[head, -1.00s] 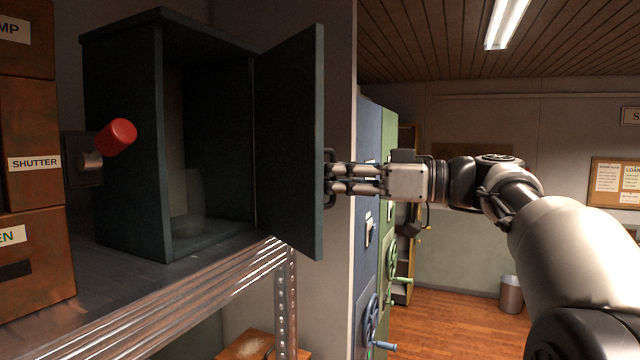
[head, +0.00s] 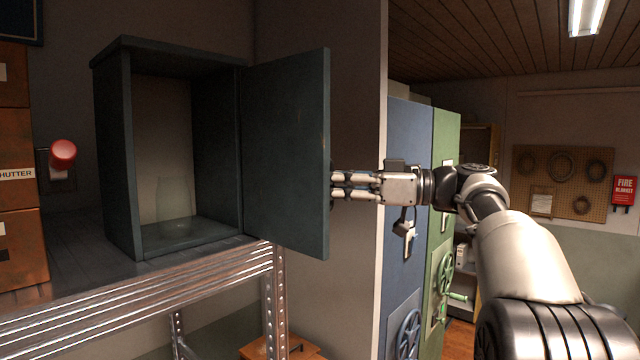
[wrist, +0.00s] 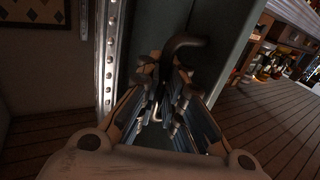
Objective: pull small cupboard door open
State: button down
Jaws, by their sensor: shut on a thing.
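The small dark blue-grey cupboard (head: 118,150) stands on a metal shelf, its front open to view. Its door (head: 287,150) is swung wide open to the right, hinged at the cupboard's right edge. My gripper (head: 338,186) is at the door's outer face, near its free edge. In the wrist view my gripper (wrist: 165,85) is shut on the dark curved door handle (wrist: 185,44). In the head view the handle is mostly hidden behind the door edge. Inside the cupboard a clear glass jar (head: 174,200) stands on the floor of the compartment.
The metal shelf edge (head: 150,299) runs below the cupboard. A red-knobbed lever (head: 62,154) and rust-brown boxes (head: 18,240) are at left. Blue (head: 408,180) and green (head: 445,150) cabinets with wheel handles stand close behind my gripper.

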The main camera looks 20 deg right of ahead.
jog(key=shift+d, duration=0.1)
dwell(0.3)
jog(key=c, duration=2.2)
grip_release()
jog(key=shift+o, duration=1.4)
jog(key=shift+s+d, duration=0.2)
jog(key=shift+s, duration=0.05)
jog(key=shift+o, duration=1)
jog(key=shift+w+a, duration=0.15)
jog(key=v, duration=1.2)
